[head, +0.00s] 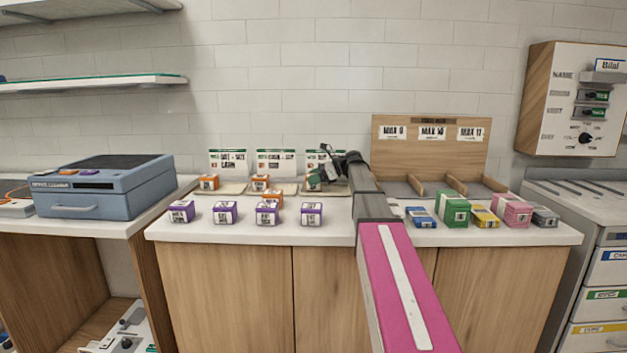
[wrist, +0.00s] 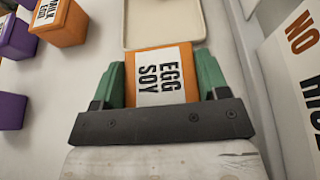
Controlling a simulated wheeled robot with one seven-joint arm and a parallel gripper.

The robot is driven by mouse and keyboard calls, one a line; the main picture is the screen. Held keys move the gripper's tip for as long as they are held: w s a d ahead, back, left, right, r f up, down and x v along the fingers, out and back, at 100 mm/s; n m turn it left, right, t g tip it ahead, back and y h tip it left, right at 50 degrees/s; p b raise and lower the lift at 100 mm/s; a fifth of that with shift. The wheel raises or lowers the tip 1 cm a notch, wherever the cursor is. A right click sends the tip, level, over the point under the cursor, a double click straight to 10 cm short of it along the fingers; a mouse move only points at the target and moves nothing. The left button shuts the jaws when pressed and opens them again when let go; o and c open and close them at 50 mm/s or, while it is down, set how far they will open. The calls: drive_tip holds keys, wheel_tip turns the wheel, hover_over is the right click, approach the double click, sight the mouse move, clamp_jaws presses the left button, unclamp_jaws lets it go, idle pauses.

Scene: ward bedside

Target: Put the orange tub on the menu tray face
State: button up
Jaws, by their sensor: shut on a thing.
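My gripper (wrist: 165,90) has green fingers shut on an orange tub (wrist: 160,75) with a white label reading EGG SOY. In the head view my gripper (head: 318,178) is over the rightmost of three pale trays (head: 340,191), and the held tub is mostly hidden there. I cannot tell whether the tub touches the tray. Printed cards (head: 276,162) stand behind the trays.
Other orange tubs stand on the left tray (head: 209,182) and around the middle one (head: 272,196). Several purple tubs (head: 225,212) line the counter front. Coloured boxes (head: 453,208) and a wooden divider rack (head: 430,152) are at right. A blue case (head: 105,187) is at left.

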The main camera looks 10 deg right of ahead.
drive_tip(key=shift+f, duration=0.25)
drive_tip(key=o, duration=1)
drive_tip(key=shift+f, duration=0.1)
drive_tip(key=shift+r, duration=0.2)
drive_tip(key=v, duration=1.2)
